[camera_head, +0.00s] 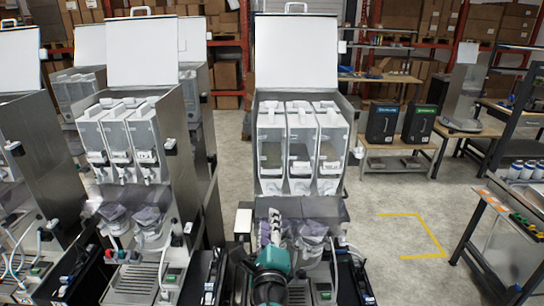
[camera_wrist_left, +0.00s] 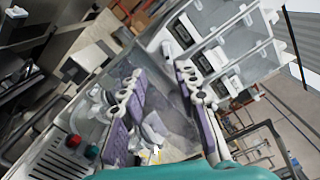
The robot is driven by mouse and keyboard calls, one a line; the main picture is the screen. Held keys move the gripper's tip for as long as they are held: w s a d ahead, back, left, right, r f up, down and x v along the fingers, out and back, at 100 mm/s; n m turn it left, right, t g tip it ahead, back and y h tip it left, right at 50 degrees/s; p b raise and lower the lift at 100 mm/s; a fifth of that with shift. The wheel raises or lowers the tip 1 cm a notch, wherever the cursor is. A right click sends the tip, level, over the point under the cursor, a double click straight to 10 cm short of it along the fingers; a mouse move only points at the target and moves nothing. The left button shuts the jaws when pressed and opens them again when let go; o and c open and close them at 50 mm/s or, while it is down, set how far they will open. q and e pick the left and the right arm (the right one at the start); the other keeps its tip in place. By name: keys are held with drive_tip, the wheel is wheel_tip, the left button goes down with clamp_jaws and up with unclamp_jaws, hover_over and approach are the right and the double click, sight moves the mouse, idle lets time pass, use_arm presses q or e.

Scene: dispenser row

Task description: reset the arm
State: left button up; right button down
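My left gripper (camera_head: 277,222) is in front of the lower part of the middle dispenser (camera_head: 298,105), below its three clear hoppers (camera_head: 300,150). Its arm shows a teal section at the bottom of the head view. In the left wrist view my left gripper (camera_wrist_left: 163,75) has its two purple-grey fingers spread apart, with nothing visibly held between them. That view is strongly tilted, with hoppers at upper right and a slotted drip tray (camera_wrist_left: 52,160) at lower left. My right gripper is not in view.
More steel dispensers (camera_head: 140,130) stand close by on the left. A wooden bench (camera_head: 395,155) with two dark boxes is at back right, and a workbench (camera_head: 510,220) stands at far right. Open floor with a yellow mark (camera_head: 410,215) lies between.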

use_arm(q)
drive_tip(key=s+a+f+n+g+y+b, duration=0.2)
drive_tip(key=s+a+f+n+g+b, duration=0.1)
drive_tip(key=a+f+n, duration=0.4)
drive_tip(key=s+a+f+n+g+y+b, duration=0.1)
drive_tip(key=s+a+f+n+g+b, duration=0.3)
drive_tip(key=a+f, duration=0.45)
drive_tip(key=s+a+f+n+g+h+b, duration=0.2)
drive_tip(key=s+f+n+g+h+b, duration=0.1)
drive_tip(key=s+f+n, duration=0.7)
wheel_tip(320, 180, down, 3)
drive_tip(key=shift+r+n+g+b, duration=0.1)
drive_tip(key=shift+n+g+b, duration=0.3)
drive_tip(key=shift+n, duration=0.8)
